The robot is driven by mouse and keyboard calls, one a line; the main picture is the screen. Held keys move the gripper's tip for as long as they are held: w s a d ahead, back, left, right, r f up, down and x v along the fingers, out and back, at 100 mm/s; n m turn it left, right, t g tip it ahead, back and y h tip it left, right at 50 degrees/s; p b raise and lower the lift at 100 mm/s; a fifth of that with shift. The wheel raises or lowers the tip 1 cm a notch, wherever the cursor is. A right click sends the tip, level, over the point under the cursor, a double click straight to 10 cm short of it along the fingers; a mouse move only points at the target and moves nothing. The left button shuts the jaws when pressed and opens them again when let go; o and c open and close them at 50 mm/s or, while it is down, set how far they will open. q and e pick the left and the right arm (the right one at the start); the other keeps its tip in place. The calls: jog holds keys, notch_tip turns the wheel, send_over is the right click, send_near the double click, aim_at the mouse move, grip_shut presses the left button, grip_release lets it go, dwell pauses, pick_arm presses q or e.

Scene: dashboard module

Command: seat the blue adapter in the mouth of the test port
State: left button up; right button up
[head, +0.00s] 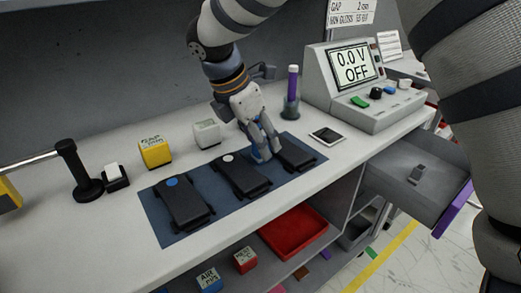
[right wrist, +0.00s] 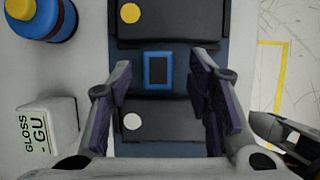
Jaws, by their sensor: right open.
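My right gripper (head: 265,148) is low over the blue mat, between the middle and right black modules. Its two fingers are apart in the right wrist view (right wrist: 162,98). A small blue-rimmed rectangle with a dark centre, which looks like the blue adapter (right wrist: 147,70), shows between the fingers, with a gap on both sides. In the head view the gripper mostly covers it. I cannot pick out the mouth of the test port for certain. A grey tester (head: 350,85) reading "0.0 V OFF" stands at the back right. My left gripper is not in view.
Black modules with a blue dot (head: 185,203), white dot (head: 238,175) and yellow dot (right wrist: 170,24) lie on the mat (head: 165,235). An open drawer (head: 440,190) holds a small grey part (head: 416,174). A red tray (head: 293,232) sits below.

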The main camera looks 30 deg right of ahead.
jog(key=x, duration=0.2)
jog(key=shift+d+f, duration=0.1)
jog(key=shift+f, duration=0.2)
grip_shut()
jog(key=shift+r, duration=0.15)
